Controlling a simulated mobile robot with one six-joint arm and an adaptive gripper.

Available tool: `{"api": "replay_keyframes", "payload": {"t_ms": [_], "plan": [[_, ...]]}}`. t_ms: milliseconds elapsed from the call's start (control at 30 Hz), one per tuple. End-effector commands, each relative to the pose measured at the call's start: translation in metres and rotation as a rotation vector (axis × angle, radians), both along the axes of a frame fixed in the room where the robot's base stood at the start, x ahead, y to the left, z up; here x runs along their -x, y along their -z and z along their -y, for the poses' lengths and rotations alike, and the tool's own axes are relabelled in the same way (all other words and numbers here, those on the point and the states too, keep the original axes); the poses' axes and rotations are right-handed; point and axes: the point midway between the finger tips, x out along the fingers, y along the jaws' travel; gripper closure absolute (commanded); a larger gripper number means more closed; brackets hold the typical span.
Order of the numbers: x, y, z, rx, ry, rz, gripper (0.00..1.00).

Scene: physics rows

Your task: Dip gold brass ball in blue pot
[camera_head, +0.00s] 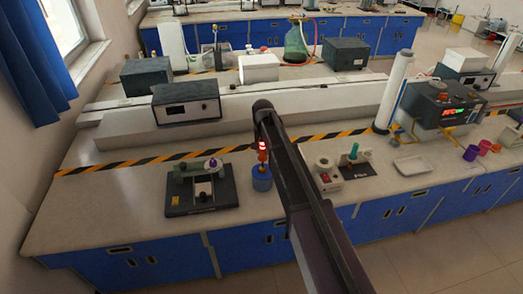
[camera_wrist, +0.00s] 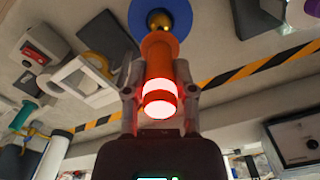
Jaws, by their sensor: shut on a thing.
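My gripper (camera_wrist: 159,92) is shut on an orange handle (camera_wrist: 160,55) with a glowing white-and-red band. A gold brass ball (camera_wrist: 159,20) is at the handle's far end. The blue pot (camera_wrist: 182,14) shows behind and around the ball in the wrist view. In the head view, the blue pot (camera_head: 262,183) stands on the bench, with the orange handle (camera_head: 262,156) upright directly above it. I cannot tell whether the ball is inside the pot or just over its opening. My arm hides part of the bench beside it.
A black device (camera_head: 203,196) with a purple knob lies left of the pot. A white tray (camera_head: 410,165) and a purple cup (camera_head: 471,153) are farther right.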

Motion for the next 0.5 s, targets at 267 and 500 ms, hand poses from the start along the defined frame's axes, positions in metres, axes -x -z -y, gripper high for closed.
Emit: {"api": "replay_keyframes", "payload": {"t_ms": [267,500], "plan": [[-0.0002,0.0091,0.0003,0.000,0.000,0.000,1.00],[-0.0002,0.0109,0.0004,0.000,0.000,0.000,1.00]]}}
